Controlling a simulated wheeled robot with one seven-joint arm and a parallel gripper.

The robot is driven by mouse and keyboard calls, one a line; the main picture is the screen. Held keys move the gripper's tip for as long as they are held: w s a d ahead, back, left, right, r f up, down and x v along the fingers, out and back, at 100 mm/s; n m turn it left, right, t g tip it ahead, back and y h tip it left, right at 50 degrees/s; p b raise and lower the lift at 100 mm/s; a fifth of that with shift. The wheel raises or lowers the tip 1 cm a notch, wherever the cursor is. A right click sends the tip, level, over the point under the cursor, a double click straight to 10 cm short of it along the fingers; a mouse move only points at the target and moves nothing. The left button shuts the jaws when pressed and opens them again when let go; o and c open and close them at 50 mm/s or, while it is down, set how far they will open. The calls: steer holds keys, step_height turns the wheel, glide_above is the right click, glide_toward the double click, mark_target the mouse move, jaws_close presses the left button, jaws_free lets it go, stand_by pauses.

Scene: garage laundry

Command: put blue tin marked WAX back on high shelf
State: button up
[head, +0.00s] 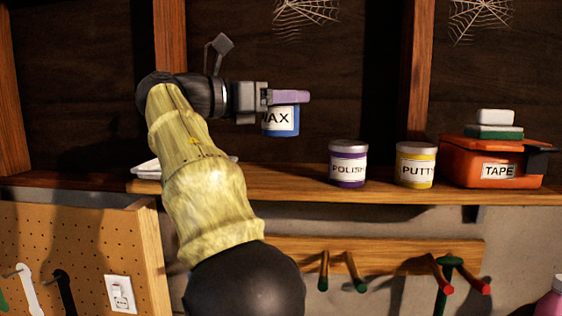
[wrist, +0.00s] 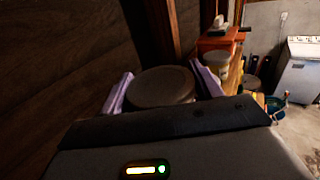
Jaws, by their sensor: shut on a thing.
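The blue tin marked WAX (head: 281,121) is held upright in my gripper (head: 288,97), above the wooden high shelf (head: 270,184). One finger and the gripper body hide part of its top and left side in the head view. In the wrist view the tin's round lid (wrist: 162,87) sits between the two purple fingers, which are shut on it. A gap shows between the tin's base and the shelf in the head view.
A purple POLISH tin (head: 347,165), a yellow PUTTY tin (head: 415,165) and an orange TAPE box (head: 490,162) stand to the right on the shelf. A white flat item (head: 147,169) lies at left, partly behind my arm. Shelf between arm and POLISH is clear.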

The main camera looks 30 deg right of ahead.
mark_target(281, 128)
step_height(281, 128, down, 5)
steer(key=shift+r+b, duration=0.2)
steer(key=shift+b, duration=0.15)
steer(key=shift+f, duration=0.1)
steer(key=shift+w+a+f, duration=0.1)
steer(key=shift+f, duration=0.4)
step_height(281, 128, down, 2)
steer(key=shift+f, duration=0.4)
steer(key=shift+s, duration=0.2)
